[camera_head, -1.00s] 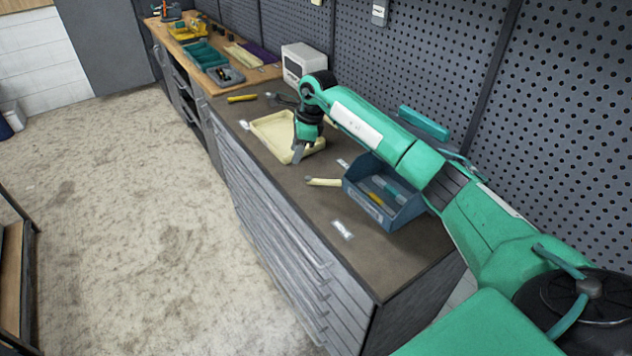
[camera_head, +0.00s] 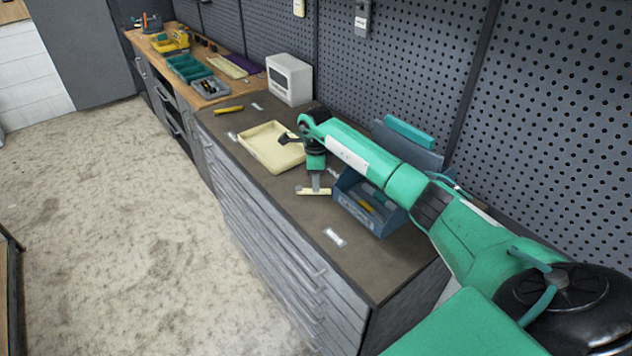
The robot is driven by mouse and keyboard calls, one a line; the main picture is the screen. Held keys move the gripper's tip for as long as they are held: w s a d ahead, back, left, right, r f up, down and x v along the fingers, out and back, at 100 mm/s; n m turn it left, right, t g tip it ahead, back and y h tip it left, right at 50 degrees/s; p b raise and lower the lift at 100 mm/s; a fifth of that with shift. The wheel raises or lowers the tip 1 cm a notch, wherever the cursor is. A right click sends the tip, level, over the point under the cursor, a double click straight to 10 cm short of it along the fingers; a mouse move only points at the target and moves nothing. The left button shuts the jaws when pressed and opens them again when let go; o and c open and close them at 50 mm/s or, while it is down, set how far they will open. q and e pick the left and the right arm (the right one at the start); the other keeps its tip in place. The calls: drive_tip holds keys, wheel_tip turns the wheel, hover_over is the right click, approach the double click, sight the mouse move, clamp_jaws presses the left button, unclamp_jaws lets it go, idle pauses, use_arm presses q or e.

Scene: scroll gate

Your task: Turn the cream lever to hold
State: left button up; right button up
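The cream lever (camera_head: 303,191) lies as a short bar on the dark worktop, left of the blue bin and running roughly left to right in the picture. My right gripper (camera_head: 316,188) points down at the lever, with its fingers over the bar's middle. The fingers are too small to tell whether they are open, shut or touching it. A white label (camera_head: 335,237) lies in front of the lever, and another label (camera_head: 334,173) is partly hidden behind my wrist. Their writing is unreadable. My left gripper is not in view.
A blue bin (camera_head: 355,212) with several items stands close to the lever's right, under my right forearm. A cream tray (camera_head: 262,150) lies behind to the left. A white boxy appliance (camera_head: 290,80) and a pegboard wall (camera_head: 420,70) stand behind.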

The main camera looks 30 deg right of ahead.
drive_tip(key=shift+f, duration=1.45)
drive_tip(key=shift+c, duration=0.5)
clamp_jaws()
